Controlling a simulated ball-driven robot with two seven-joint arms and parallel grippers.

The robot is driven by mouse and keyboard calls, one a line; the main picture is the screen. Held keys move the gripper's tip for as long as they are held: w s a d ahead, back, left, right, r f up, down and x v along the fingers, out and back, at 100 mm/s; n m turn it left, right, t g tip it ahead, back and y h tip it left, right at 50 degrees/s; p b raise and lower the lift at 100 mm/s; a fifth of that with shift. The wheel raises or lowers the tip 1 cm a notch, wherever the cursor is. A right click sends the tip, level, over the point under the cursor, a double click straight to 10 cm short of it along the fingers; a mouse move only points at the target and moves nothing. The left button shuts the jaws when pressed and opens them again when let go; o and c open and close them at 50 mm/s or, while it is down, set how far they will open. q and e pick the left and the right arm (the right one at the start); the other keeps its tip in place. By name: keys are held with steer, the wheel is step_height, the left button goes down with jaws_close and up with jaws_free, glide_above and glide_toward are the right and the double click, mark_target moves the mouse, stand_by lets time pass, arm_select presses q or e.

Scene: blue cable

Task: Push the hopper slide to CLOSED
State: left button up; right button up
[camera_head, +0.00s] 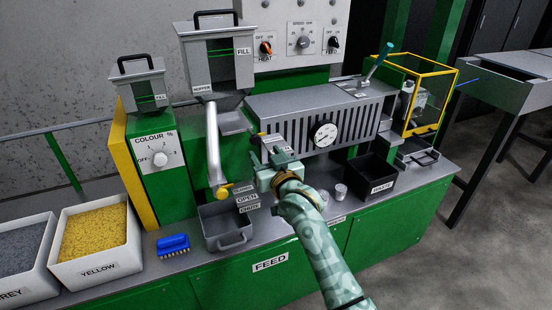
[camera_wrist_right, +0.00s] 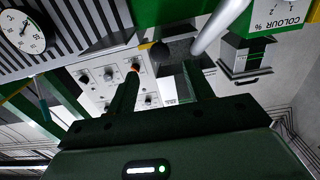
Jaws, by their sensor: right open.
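The hopper (camera_head: 217,62) is a grey box with a black handle and a HOPPER label, on the green machine. A flat grey plate (camera_head: 236,122), which looks like the hopper slide, sticks out to the right under it. A dark knob (camera_wrist_right: 158,52) shows beside a grey plate (camera_wrist_right: 180,48) in the right wrist view. My right gripper (camera_head: 266,160) is open and empty, below and right of the plate and apart from it. In the wrist view its two fingers (camera_wrist_right: 160,85) stand apart, with the knob beyond them. My left gripper is out of view.
A bent pale pipe (camera_head: 213,145) with a yellow end drops left of my gripper to a grey tray (camera_head: 226,228). An OPEN label (camera_head: 247,199) is near it. A black WASTE bin (camera_head: 378,175) sits further right.

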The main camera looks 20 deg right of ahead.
steer(key=s+p, duration=0.1)
steer(key=s, duration=0.4)
steer(key=shift+s+d+f, duration=0.1)
steer(key=shift+s, duration=0.15)
steer(key=s+a+f+n+g, duration=0.1)
steer(key=s+f+g, duration=0.25)
steer(key=f, duration=0.95)
steer(key=s+a+f+g, duration=0.15)
steer(key=s+f, duration=0.25)
steer(key=f, duration=0.9)
steer(key=s+d+f+n+g, duration=0.15)
steer(key=s+f+g, duration=0.35)
steer(key=s+f, duration=1.1)
steer(key=s+d+f+g, duration=0.2)
steer(key=s+f, duration=0.1)
steer(key=s, duration=1)
steer(key=s+d+f+g, duration=0.1)
steer(key=s+f+g, duration=0.2)
steer(key=s, duration=1)
steer(key=s+d+f+g+p, duration=0.1)
steer(key=s+d+f+g, duration=0.1)
steer(key=s, duration=1.1)
step_height(320, 180, down, 2)
steer(key=shift+s+d+f+n+g+h, duration=0.2)
steer(key=shift+s+d+n+g+h, duration=0.1)
steer(key=shift+s+d+n+g, duration=0.15)
